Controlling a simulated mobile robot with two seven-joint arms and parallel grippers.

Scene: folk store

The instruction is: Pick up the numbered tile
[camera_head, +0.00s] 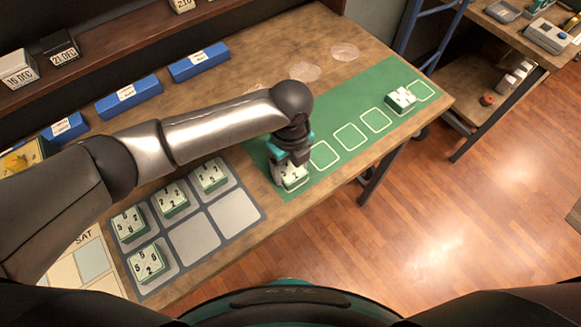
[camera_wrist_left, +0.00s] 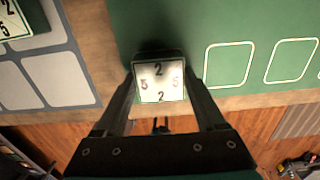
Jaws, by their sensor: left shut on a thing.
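My left gripper (camera_head: 291,168) reaches down over the near-left end of the green mat (camera_head: 318,186). It is shut on a numbered tile (camera_head: 293,177), a white-topped block with a green base. In the left wrist view the held tile (camera_wrist_left: 159,82) sits between the two fingers (camera_wrist_left: 159,100) and shows 2, 5, 5 and 2 at its sides. I cannot tell whether it touches the mat. Several other numbered tiles, such as the one at the top of the grey tray (camera_head: 212,174), lie in the tray's cells. Another tile (camera_head: 401,99) lies on the mat's far end. My right gripper is not in view.
The grey tray (camera_head: 232,238) has bare cells on its right side. The mat has several empty white outlines (camera_head: 350,136). Blue boxes (camera_head: 199,62) line the back of the wooden table. Open floor lies at the right.

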